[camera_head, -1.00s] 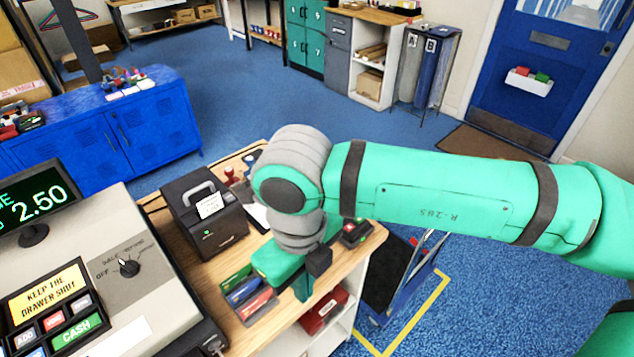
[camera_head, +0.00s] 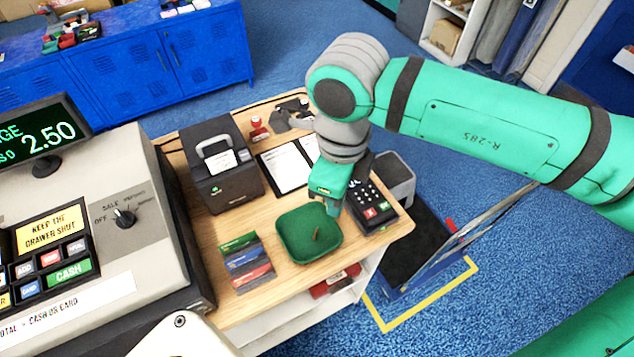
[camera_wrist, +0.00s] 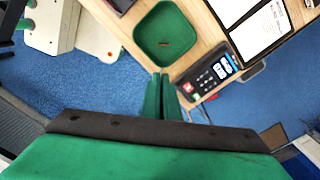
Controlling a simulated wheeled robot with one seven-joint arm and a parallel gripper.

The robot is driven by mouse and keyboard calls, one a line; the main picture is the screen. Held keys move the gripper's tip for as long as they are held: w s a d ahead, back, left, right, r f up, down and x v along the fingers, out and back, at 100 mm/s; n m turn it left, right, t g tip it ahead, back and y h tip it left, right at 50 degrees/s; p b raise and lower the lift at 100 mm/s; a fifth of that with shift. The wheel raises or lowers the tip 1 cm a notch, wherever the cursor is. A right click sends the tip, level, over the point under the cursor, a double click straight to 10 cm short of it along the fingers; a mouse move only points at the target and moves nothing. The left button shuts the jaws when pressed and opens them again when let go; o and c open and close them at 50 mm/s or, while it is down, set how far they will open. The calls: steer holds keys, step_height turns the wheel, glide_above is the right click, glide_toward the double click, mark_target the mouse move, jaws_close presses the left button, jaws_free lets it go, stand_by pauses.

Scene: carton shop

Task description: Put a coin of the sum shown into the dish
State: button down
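The dish (camera_head: 290,249) is a green, square, rounded tray on the wooden counter; it also shows at the top of the wrist view (camera_wrist: 148,52). A small, thin, brown-orange piece (camera_head: 316,234) lies in it, also in the wrist view (camera_wrist: 164,43); I cannot tell whether it is a coin. My gripper (camera_head: 334,209) is above the counter, between the dish and the card terminal. In the wrist view its green fingers (camera_wrist: 161,76) are together, with nothing visible between them.
The card terminal (camera_head: 371,206) stands right of the dish, close to my gripper. Card stacks (camera_head: 246,262) lie left of it. A black printer (camera_head: 222,168), a clipboard (camera_head: 285,167) and stamps (camera_head: 258,132) are behind. The register (camera_head: 150,245) fills the left.

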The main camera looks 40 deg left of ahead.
steer(key=a+f+n, duration=0.5)
steer(key=f+n, duration=0.2)
steer(key=n, duration=0.3)
steer(key=shift+w+a, duration=0.15)
steer(key=shift+w, duration=0.1)
stand_by(0.4)
steer(key=c, duration=2)
jaws_free()
step_height(320, 180, up, 11)
steer(key=shift+f, duration=0.1)
